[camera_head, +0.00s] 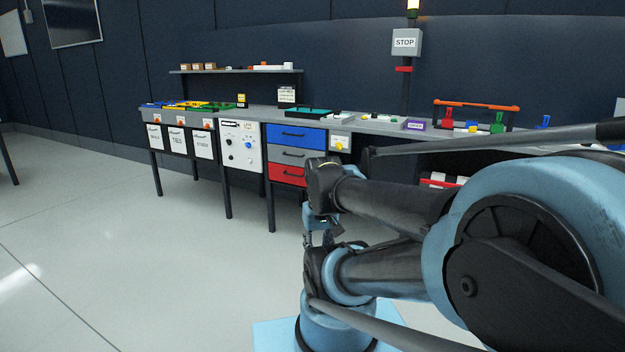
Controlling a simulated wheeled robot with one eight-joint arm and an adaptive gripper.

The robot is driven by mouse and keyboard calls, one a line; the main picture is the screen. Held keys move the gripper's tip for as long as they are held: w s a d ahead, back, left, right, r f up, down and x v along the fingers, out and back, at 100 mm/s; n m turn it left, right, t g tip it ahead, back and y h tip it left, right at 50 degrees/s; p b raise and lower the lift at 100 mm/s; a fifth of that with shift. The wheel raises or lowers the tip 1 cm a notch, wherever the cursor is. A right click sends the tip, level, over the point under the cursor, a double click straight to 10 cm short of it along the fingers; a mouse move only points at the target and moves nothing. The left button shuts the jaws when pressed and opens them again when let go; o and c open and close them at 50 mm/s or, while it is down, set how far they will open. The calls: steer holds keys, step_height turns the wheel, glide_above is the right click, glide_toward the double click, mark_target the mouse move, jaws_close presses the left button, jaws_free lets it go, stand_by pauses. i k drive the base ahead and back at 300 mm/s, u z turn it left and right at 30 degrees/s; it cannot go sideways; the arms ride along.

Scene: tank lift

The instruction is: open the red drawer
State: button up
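The red drawer (287,174) is the lowest of three stacked drawers under the long workbench, below a grey drawer (295,154) and a blue drawer (296,135). It looks shut, with a dark handle on its front; its right edge is close to or behind my arm in the picture. My gripper (318,236) hangs in front of my arm's lower links, well nearer to me than the drawers and apart from them. Its fingers are small and dark against the arm, so their opening is unclear.
The workbench (370,124) runs along the dark wall with bins, a white control panel (241,146) and dark legs below. A STOP sign (405,42) stands above it. A shelf (236,71) holds small boxes. The pale floor (120,250) at left is clear.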

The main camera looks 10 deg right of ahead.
mark_target(289, 174)
steer(key=z, duration=0.1)
steer(key=i, duration=1)
steer(key=u, duration=0.05)
